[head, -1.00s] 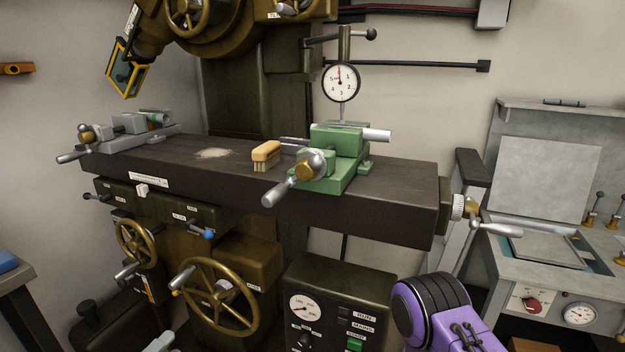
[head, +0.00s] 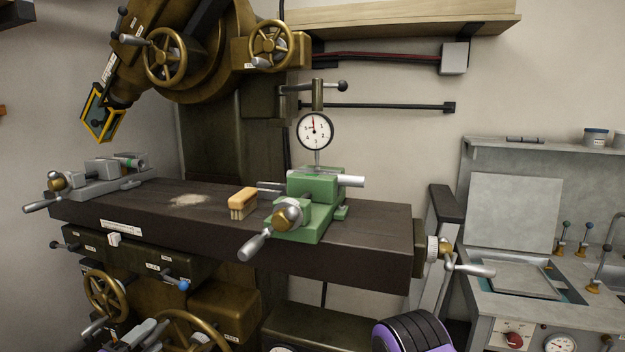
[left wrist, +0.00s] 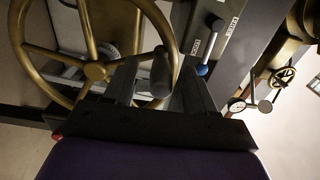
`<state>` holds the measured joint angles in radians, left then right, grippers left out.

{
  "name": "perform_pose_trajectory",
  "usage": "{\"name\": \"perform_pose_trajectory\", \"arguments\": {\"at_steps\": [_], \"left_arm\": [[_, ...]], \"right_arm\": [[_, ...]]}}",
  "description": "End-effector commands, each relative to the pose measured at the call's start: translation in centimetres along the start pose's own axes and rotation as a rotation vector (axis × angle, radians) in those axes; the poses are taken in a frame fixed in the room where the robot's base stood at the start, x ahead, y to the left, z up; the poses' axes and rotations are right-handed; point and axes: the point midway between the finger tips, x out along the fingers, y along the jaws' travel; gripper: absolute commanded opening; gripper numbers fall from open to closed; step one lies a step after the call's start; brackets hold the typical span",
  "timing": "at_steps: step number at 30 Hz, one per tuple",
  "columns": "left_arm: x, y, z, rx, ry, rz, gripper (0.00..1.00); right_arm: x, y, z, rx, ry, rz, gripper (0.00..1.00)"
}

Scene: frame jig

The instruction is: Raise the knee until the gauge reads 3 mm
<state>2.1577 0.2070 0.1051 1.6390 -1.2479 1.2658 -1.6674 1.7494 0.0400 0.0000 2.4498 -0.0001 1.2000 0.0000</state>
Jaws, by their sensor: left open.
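The dial gauge (head: 315,131) hangs above the green vise (head: 315,190), its stem reaching down to the vise. Its needle points nearly straight up; the exact reading is too small to tell. The large brass handwheel (head: 205,322) on the machine front is partly cut off in the head view. It fills the left of the left wrist view (left wrist: 95,71), with a grey crank handle (left wrist: 162,72) on its rim. My left gripper (head: 140,334) is open, and its fingers (left wrist: 155,82) stand on either side of that handle. Contact cannot be told.
A smaller brass handwheel (head: 105,295) and a blue-knobbed lever (head: 183,285) are close to my left gripper. The worktable (head: 340,260) overhangs above, carrying a brush (head: 242,203) and a grey vise (head: 100,176). A grey bench (head: 500,310) stands at the right.

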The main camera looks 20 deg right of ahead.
Motion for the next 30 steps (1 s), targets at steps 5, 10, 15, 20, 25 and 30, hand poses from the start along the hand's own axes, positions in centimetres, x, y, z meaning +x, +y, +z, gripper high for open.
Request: {"name": "perform_pose_trajectory", "arguments": {"at_steps": [5,10,15,20,25,30], "left_arm": [[0.74,0.0,-0.01,-0.001,-0.001,0.0,0.55],[0.79,-0.07,-0.03,-0.001,0.0,0.0,0.55],[0.77,0.05,-0.08,-0.001,0.0,0.0,0.55],[0.74,0.1,-0.18,0.0,0.001,0.0,0.55],[0.71,-0.03,-0.15,-0.001,0.0,0.0,0.55],[0.7,-0.01,-0.14,-0.001,0.0,0.0,0.03]], "right_arm": [[0.38,-0.04,0.14,0.0,0.0,0.0,0.0],[0.32,-0.04,0.11,0.0,0.0,0.0,0.0],[0.53,-0.06,0.2,0.0,0.001,0.0,0.0],[1.02,-0.11,0.4,0.0,0.001,0.0,0.0],[0.91,-0.1,0.35,0.0,0.0,0.0,0.0],[0.91,-0.09,0.36,0.0,0.0,0.0,0.0]]}}
